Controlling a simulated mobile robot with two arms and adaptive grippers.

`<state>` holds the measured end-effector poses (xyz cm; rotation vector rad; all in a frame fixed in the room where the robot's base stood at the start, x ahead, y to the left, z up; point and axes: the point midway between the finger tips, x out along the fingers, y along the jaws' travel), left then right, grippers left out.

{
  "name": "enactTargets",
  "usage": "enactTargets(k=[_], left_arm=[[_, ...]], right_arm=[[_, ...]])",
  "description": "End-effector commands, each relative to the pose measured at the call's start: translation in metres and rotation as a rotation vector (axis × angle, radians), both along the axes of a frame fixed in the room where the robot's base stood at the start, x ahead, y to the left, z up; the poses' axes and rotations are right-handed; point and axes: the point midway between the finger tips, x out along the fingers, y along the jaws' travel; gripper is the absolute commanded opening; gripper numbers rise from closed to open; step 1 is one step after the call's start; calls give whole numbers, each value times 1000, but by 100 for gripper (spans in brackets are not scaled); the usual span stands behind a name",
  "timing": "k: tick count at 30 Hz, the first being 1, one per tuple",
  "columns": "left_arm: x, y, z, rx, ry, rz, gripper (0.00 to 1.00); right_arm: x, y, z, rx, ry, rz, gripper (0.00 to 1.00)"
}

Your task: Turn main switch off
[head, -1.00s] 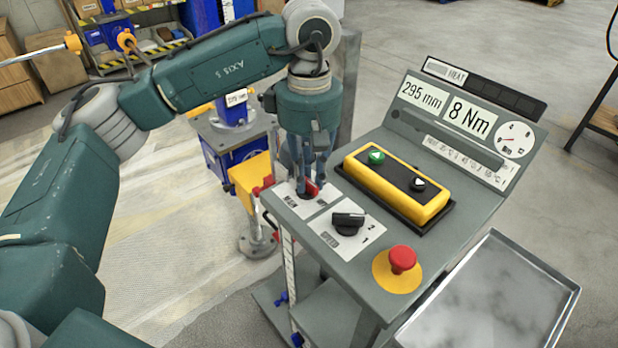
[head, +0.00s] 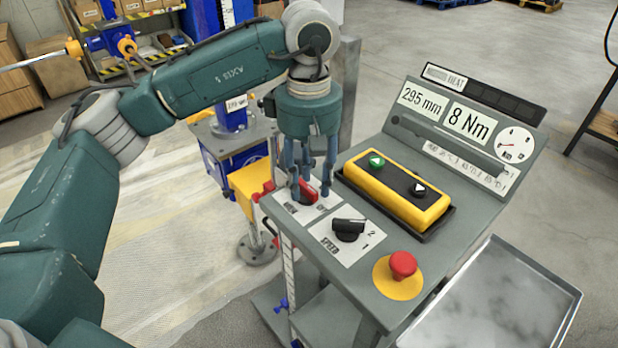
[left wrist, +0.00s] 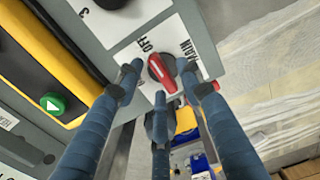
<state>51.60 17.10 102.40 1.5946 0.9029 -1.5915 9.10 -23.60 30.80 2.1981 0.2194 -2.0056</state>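The main switch (head: 307,194) is a red handle on a white plate marked MAIN, at the near left corner of the grey control panel. In the left wrist view the red handle (left wrist: 162,74) sits on a dark round base beside the words OFF and MAIN. My left gripper (head: 306,188) points down over the switch. Its three blue fingers are spread around the handle, and I see gaps between them and it. One finger partly hides the handle in the head view. I cannot tell exactly which mark the handle points to. My right gripper is not in view.
A black speed knob (head: 348,230), a red emergency button (head: 403,264) and a yellow button box (head: 398,188) share the panel. A metal tray (head: 495,300) is at the lower right. A blue and yellow screw jack (head: 235,150) stands behind my left arm.

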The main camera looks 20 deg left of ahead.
Motion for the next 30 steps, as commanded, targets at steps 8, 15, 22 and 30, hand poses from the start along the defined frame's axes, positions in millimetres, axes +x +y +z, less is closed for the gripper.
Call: enactTargets(k=[8, 15, 22, 30], left_arm=[[1, -1, 33, -1, -4, 1, 38], [1, 0, 86, 0, -6, 1, 38], [0, 0, 115, 1, -3, 1, 38], [0, 0, 120, -1, -1, 0, 38]], right_arm=[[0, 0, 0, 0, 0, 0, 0], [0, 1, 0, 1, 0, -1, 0], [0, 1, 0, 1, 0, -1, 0], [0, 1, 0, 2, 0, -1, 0]])
